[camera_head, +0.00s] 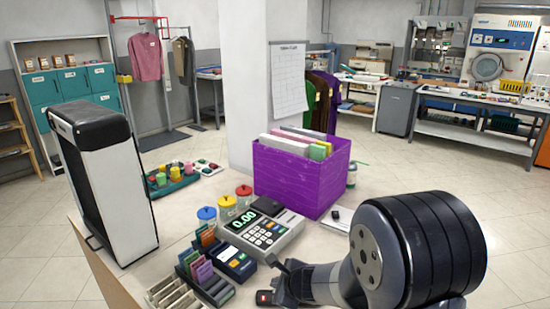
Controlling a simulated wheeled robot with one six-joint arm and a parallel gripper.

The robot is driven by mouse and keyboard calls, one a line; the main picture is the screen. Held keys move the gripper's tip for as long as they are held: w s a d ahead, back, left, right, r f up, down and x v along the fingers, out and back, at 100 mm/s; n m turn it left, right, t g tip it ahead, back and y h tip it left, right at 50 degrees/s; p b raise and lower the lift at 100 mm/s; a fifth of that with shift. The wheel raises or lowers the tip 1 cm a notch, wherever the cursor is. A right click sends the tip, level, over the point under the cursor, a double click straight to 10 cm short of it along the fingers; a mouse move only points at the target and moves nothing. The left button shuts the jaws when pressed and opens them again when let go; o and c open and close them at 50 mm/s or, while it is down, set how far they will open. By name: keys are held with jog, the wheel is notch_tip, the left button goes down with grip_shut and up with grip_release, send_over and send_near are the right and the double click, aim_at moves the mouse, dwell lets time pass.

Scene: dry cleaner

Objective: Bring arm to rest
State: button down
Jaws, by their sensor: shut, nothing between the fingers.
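My arm reaches in from the lower right, with a large dark ribbed joint close to the camera. My gripper (278,283) is at the bottom centre, low over the front of the counter (190,222). It is shut and I see nothing held in it. It is near the card terminal and the cash register, and part of it is cut off or hidden by the arm.
A cash register (263,226), card terminal (235,262), card rack (201,277) and lidded jars (227,208) stand left of my gripper. A purple file box (295,179) stands behind, by a pillar (245,90). A tall black-and-white case (110,185) stands at left.

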jog(key=shift+r, duration=0.1)
jog(key=shift+r+p, duration=0.35)
jog(key=shift+p, duration=0.3)
notch_tip(320, 180, up, 5)
jog(key=p, duration=0.4)
jog(key=shift+f, duration=0.15)
